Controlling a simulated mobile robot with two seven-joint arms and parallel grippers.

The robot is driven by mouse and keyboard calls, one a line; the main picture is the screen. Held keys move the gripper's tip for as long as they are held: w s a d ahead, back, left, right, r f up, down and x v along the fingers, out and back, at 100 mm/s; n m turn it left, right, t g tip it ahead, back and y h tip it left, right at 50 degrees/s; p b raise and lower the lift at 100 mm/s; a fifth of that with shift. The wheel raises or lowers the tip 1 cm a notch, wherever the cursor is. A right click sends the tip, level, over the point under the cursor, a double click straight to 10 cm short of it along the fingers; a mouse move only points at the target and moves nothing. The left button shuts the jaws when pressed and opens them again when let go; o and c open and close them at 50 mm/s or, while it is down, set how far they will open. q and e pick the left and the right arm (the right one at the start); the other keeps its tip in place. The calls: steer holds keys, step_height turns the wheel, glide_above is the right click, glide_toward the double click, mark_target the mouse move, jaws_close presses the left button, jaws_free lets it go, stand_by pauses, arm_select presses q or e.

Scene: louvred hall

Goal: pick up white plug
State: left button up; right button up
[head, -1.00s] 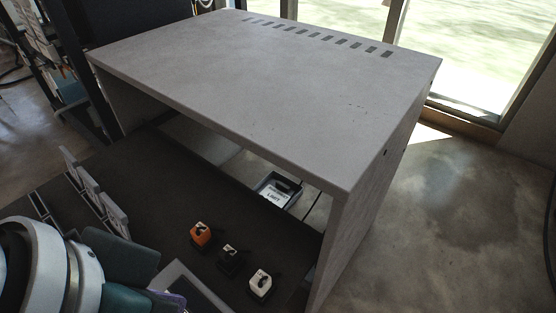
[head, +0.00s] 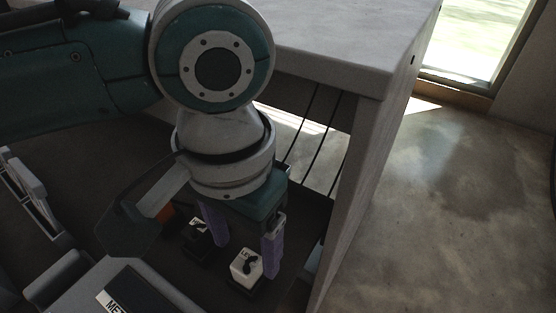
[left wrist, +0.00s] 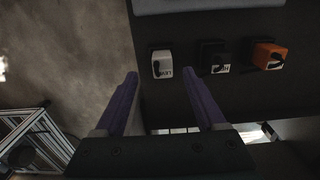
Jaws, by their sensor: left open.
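The white plug (head: 246,266) stands in a dark socket on the dark shelf under the grey slab, with dark lettering on its top. It also shows in the left wrist view (left wrist: 162,65), just beyond the fingertips. My left gripper (head: 246,259) is open, its purple fingers pointing down at the white plug, one to each side in the picture. In the left wrist view the gripper (left wrist: 160,73) has nothing between its fingers, and the plug lies ahead of the gap. I cannot tell whether either finger touches it. My right gripper is not in view.
A black plug (head: 197,230) sits close left of the white one, and an orange plug (left wrist: 268,55) beyond it. A grey labelled box (head: 150,285) is at the front. The grey slab (head: 335,40) overhangs behind, with a side panel at right. Two dark cables run behind.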

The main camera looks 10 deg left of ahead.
mark_target(246, 261)
arm_select(q)
steer(key=f+b, duration=0.4)
steer(key=f, duration=0.1)
steer(key=shift+w+a+f, duration=0.15)
steer(key=shift+a, duration=0.05)
jaws_close()
stand_by(0.3)
